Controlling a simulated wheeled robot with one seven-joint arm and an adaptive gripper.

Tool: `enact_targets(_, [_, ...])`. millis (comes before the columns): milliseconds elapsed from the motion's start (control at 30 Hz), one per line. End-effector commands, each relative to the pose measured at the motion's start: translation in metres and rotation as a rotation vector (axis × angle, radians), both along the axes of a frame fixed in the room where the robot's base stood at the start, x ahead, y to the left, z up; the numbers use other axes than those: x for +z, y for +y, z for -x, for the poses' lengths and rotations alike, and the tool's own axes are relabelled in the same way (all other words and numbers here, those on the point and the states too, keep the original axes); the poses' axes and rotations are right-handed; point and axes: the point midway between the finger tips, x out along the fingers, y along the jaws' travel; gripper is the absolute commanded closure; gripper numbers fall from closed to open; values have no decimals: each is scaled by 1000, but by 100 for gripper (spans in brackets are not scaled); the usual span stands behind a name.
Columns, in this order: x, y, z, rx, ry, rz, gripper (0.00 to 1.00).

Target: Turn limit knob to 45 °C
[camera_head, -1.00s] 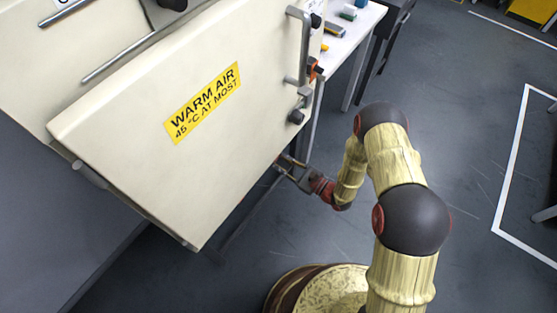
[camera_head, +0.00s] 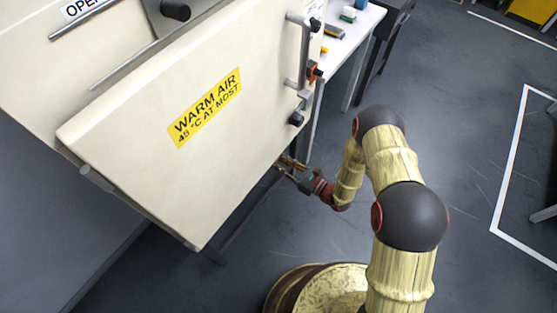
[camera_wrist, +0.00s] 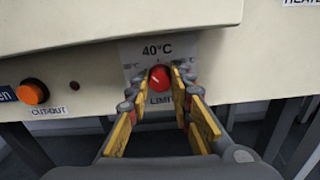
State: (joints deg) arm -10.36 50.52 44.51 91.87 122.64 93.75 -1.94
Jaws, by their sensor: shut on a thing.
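The limit knob (camera_wrist: 159,77) is a small red round knob on a pale plate on the cabinet front. The plate reads "40°C" above the knob and "LIMIT" below it, with small scale marks to either side that are too small to read surely. My gripper (camera_wrist: 157,92) has its yellow-padded fingers on either side of the knob and is shut on it. In the head view my gripper (camera_head: 290,166) is at the cabinet's lower right edge, and the knob is hidden there by the cabinet.
An orange cut-out button (camera_wrist: 33,92) is left of the knob. The large cream door (camera_head: 160,160) with a yellow "WARM AIR 45 °C AT MOST" label (camera_head: 205,108) overhangs my gripper. A white table (camera_head: 350,30) stands behind.

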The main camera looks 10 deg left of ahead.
Motion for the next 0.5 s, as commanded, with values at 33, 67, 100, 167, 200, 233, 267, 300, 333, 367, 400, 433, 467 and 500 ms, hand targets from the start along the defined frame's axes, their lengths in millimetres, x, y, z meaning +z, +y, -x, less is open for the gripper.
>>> enact_targets(33, [2, 0, 0, -1, 41, -17, 100])
enact_targets(67, [2, 0, 0, -1, 67, -28, 100])
enact_targets(100, [2, 0, 0, -2, 103, -42, 100])
enact_targets(167, [2, 0, 0, -2, 155, -64, 100])
enact_targets(200, [2, 0, -1, -2, 191, -79, 100])
enact_targets(233, [1, 0, -1, -2, 217, -90, 100])
enact_targets(267, [1, 0, -1, -2, 243, -100, 100])
enact_targets(300, [1, 0, -1, -2, 279, -115, 100])
enact_targets(333, [1, -1, -1, -2, 305, -126, 100])
enact_targets(367, [1, -1, -1, -2, 331, -137, 100])
enact_targets(400, [1, -1, -1, -2, 366, -151, 100])
enact_targets(433, [1, -1, -1, -2, 393, -162, 100])
enact_targets(467, [1, -1, -1, -2, 419, -173, 100])
enact_targets(500, [1, -1, -1, -2, 454, -187, 100])
